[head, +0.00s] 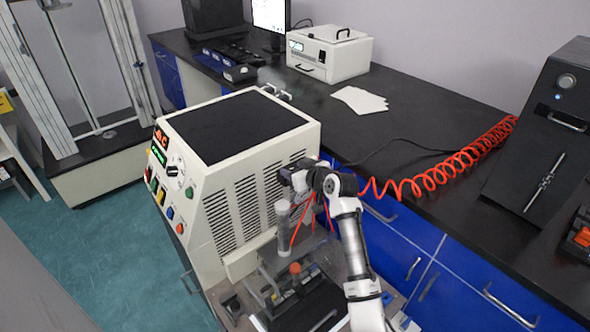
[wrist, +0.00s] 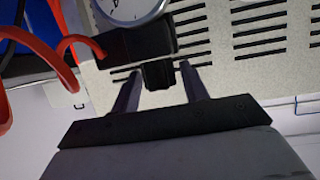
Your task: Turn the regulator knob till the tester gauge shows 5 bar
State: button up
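The regulator (wrist: 125,47) is a black block on the vented side of the cream tester (head: 262,192). Its short black ribbed knob (wrist: 158,75) points toward my gripper (wrist: 160,75). The gripper's two fingers stand apart, one on each side of the knob, with a narrow gap showing at both sides. The round white gauge (wrist: 130,8) sits above the regulator, cut off by the top edge of the wrist view; its reading cannot be told. In the head view my gripper (head: 287,178) is at the tester's side, and the arm hides the regulator and gauge.
A red coiled hose (head: 440,172) runs over the black bench (head: 420,125), and red tubing (wrist: 62,70) passes close left of the gripper. A pale upright cylinder (head: 283,225) stands below my gripper. A black machine (head: 545,140) stands at the right.

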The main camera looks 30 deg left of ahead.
jog(key=c, duration=0.7)
jog(key=shift+a+r+m+t+p, duration=0.1)
jog(key=shift+r+m+t+p, duration=0.05)
jog(key=shift+m+t+p, duration=0.4)
jog(key=shift+c, duration=0.2)
jog(key=shift+m+t+h, duration=0.25)
jog(key=shift+t+h, duration=0.1)
jog(key=shift+h, duration=0.05)
jog(key=o, duration=1)
jog(key=shift+c, duration=0.2)
jog(key=b+v, duration=0.3)
jog(key=v, duration=1.1)
